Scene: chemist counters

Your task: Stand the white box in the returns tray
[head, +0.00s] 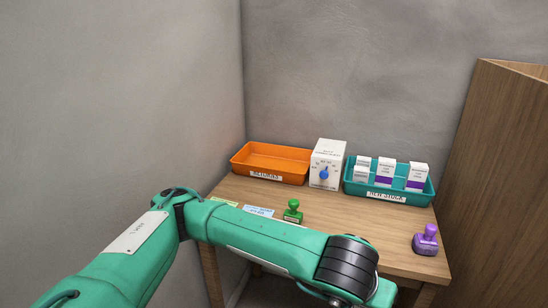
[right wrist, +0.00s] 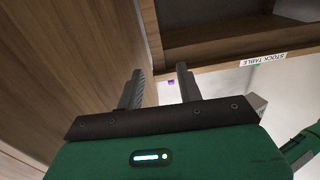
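The orange returns tray (head: 246,163) stands at the back left of the wooden table and looks empty. The teal new stock tray (head: 431,194) stands at the back right. In it, white boxes with purple bands (head: 386,173) stand upright, and a plainer white box (head: 361,174) is at its left end. A larger white box with a blue dial (head: 323,158) stands between the trays. My left arm crosses the head view, but its gripper is out of frame. My right gripper (right wrist: 161,75) shows in the right wrist view, open and empty, apart from all boxes.
A green stamp (head: 293,211) and small paper cards (head: 259,211) lie near the table's front left. A purple stamp (head: 426,241) stands at the right. A tall wooden cabinet (head: 500,180) closes off the right side. The table's middle is clear.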

